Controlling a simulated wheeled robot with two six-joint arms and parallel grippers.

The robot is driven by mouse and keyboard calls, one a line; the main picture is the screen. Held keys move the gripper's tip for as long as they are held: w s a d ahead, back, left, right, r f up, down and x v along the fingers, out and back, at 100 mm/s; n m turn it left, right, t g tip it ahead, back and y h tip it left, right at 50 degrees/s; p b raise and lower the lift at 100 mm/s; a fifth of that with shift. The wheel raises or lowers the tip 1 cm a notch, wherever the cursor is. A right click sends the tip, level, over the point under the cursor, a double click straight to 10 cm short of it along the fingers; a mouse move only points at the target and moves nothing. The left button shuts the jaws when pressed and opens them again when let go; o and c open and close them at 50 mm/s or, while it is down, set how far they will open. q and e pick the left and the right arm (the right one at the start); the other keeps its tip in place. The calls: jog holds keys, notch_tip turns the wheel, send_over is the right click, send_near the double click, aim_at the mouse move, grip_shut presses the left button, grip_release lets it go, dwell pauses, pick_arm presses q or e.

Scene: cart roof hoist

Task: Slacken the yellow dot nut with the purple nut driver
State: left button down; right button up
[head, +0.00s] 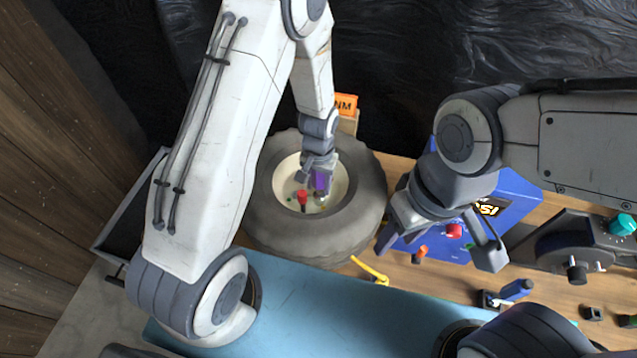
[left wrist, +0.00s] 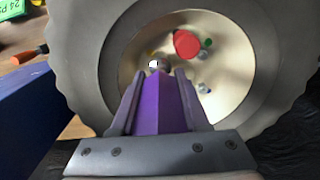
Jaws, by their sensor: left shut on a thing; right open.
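My left gripper (head: 313,175) is shut on the purple nut driver (head: 320,181), over the hub of a tyre (head: 270,215) that lies flat. In the left wrist view the purple nut driver (left wrist: 160,106) points from between the fingers (left wrist: 154,100) toward the cream hub (left wrist: 240,65). Its tip is at a grey nut at the hub's left side, with a little yellow beside it (left wrist: 151,55); I cannot tell whether it is seated. A red piece (left wrist: 187,43), a green dot (left wrist: 207,43) and other small nuts show in the hub. My right gripper (head: 440,257) is open and empty, right of the tyre.
A blue box (head: 510,200) with a red knob stands behind my right gripper. A yellow tool (head: 370,270) and an orange-handled piece (head: 419,254) lie on the wooden bench. An orange sign (head: 346,103) stands behind the tyre.

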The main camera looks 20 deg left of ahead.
pick_arm(q)
jog(key=shift+r+p, duration=2.4)
jog(key=shift+r, duration=0.8)
